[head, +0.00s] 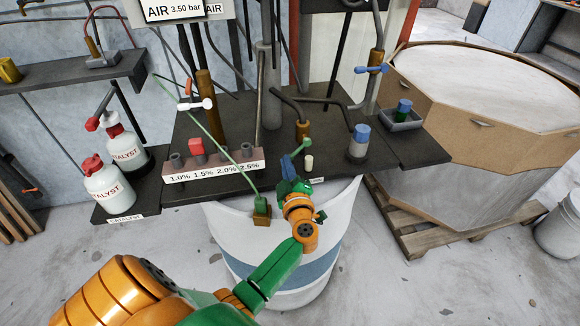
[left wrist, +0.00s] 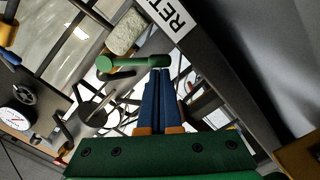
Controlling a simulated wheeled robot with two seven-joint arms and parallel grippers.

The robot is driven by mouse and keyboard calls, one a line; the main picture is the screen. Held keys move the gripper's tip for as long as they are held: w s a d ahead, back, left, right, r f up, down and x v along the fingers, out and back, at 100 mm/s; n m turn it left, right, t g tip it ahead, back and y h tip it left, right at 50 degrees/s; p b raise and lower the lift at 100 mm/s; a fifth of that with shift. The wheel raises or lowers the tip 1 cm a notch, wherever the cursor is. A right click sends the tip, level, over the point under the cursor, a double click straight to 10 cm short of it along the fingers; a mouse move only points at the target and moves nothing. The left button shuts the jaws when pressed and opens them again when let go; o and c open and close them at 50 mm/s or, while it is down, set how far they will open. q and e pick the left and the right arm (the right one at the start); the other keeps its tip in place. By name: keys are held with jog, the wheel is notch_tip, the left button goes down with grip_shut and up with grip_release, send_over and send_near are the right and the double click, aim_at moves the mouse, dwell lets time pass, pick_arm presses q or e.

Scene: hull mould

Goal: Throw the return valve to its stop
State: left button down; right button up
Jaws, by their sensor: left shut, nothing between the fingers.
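The return valve's green lever (head: 300,148) stands at the front edge of the dark bench, near a small white label. In the left wrist view the green lever (left wrist: 135,62) lies crosswise, its round knob to the left, beside a label reading "RET". My left gripper (head: 286,162) is shut with nothing between its blue fingers. In the left wrist view its fingertips (left wrist: 160,73) are close to the lever's right end; I cannot tell whether they touch. The valve body is largely hidden. My right gripper is not in view.
A pale stub (head: 309,163) stands beside the lever. A blue-capped container (head: 359,143) is to the right. The percent-marked block (head: 215,165) and a green hose are to the left. A white drum (head: 336,215) stands below the bench edge.

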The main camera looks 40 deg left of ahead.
pick_arm(q)
jog(key=shift+w+d+f+n, duration=0.15)
jog(key=shift+d+f+n, duration=0.05)
jog(key=shift+f+n, duration=0.15)
jog(key=shift+w+f+n+b, duration=0.3)
jog(key=shift+f+n+b, duration=0.25)
jog(key=shift+n+b, duration=0.5)
jog(key=shift+w+d+n, duration=0.15)
jog(key=shift+d+n, duration=0.05)
jog(key=shift+n, duration=0.1)
